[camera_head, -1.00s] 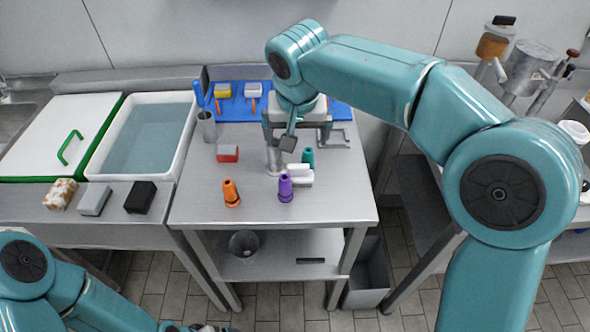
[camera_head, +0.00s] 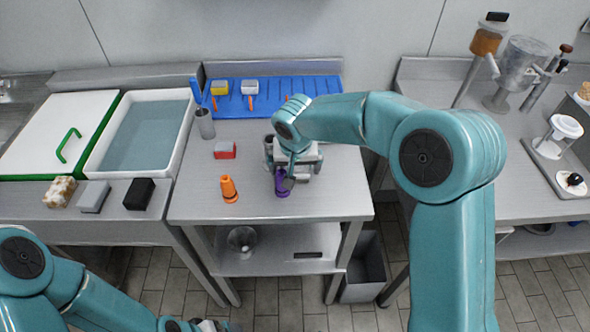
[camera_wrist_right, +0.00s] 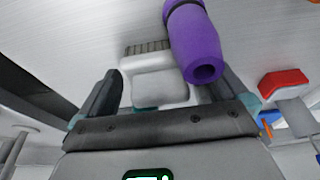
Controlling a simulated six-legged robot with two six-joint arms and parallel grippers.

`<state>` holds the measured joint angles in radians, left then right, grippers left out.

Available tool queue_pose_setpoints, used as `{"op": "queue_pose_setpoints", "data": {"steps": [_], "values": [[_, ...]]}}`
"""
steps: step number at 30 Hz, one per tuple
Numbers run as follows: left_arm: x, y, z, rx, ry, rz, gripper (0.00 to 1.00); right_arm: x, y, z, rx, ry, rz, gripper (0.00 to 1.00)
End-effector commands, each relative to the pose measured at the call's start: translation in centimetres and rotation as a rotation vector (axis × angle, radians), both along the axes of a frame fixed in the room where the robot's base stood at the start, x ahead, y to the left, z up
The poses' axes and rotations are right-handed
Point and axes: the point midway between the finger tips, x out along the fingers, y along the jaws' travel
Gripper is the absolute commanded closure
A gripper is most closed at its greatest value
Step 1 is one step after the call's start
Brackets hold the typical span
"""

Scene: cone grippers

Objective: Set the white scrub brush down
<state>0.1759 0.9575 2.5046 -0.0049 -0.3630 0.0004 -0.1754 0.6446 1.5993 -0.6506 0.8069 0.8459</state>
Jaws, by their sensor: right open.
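The white scrub brush (camera_wrist_right: 158,82), with a dark bristle strip along one edge, lies between the spread fingers of my right gripper (camera_wrist_right: 167,78) in the right wrist view. The fingers are open, with the brush not clamped. In the head view my right gripper (camera_head: 292,172) is low over the steel table (camera_head: 190,205) and hides most of the brush. My left gripper (camera_head: 207,326) is only partly in view at the bottom edge.
An orange cone (camera_head: 229,190) and a red-and-grey block (camera_head: 225,151) stand left of my right gripper. A metal cup (camera_head: 205,124) is at the table's left. The front left of the table is clear.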

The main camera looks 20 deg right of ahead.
Motion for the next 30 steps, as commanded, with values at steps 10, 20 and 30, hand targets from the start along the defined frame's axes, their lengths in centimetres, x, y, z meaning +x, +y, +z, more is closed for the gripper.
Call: {"op": "queue_pose_setpoints", "data": {"steps": [10, 20, 30], "values": [[0.0, 0.0, 0.0, 0.000, 0.000, 0.000, 0.00, 0.1, 0.0, -0.2, 0.000, -0.001, 0.000, 0.36], [0.0, 0.0, 0.0, 0.000, 0.000, 0.000, 0.00, 0.1, 0.0, -0.1, 0.000, 0.000, 0.000, 0.54], [0.0, 0.0, -0.1, 0.000, 0.000, 0.000, 0.00, 0.1, 0.0, 2.8, 0.001, -0.005, 0.000, 0.54]]}}
